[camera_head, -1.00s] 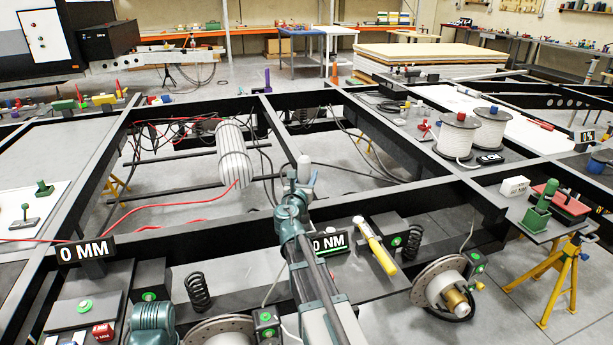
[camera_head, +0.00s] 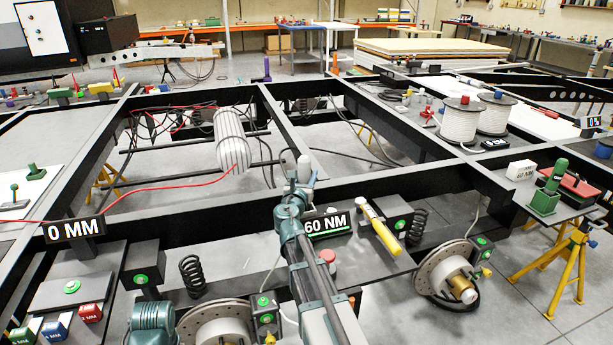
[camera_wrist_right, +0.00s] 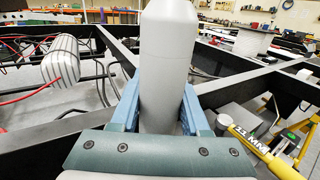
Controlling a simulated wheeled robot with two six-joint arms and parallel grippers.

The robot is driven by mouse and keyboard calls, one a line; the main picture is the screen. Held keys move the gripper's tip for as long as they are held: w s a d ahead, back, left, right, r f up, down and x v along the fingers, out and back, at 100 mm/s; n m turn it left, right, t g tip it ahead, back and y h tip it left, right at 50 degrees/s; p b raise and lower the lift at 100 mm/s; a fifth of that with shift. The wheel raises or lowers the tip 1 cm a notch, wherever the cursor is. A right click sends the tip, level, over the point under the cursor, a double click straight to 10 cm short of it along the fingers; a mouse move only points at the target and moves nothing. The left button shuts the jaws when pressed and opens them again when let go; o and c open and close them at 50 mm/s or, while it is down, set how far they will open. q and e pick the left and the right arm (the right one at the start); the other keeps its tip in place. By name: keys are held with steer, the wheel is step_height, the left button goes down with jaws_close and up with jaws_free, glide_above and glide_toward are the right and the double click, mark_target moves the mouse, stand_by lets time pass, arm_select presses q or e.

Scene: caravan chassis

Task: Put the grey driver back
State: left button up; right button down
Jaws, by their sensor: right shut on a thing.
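My right gripper (camera_head: 298,182) is in the middle of the head view, above the near chassis beam. It is shut on the grey driver, a smooth light-grey rounded body (camera_wrist_right: 168,70) standing up between the blue fingers (camera_wrist_right: 163,108) in the right wrist view. In the head view a small grey end (camera_head: 304,166) shows at the fingertips. The driver's lower part is hidden behind the gripper. My left gripper is not in view; only part of that arm shows at the lower left.
The black chassis beams (camera_head: 400,199) surround open bays. A striped cylinder (camera_head: 232,140) with cables lies left of the gripper. White spools (camera_head: 460,122) stand at the right.

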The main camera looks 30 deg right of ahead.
steer(key=shift+f, duration=0.15)
steer(key=shift+c, duration=1.6)
jaws_free()
steer(key=v, duration=1.4)
steer(key=shift+w, duration=0.1)
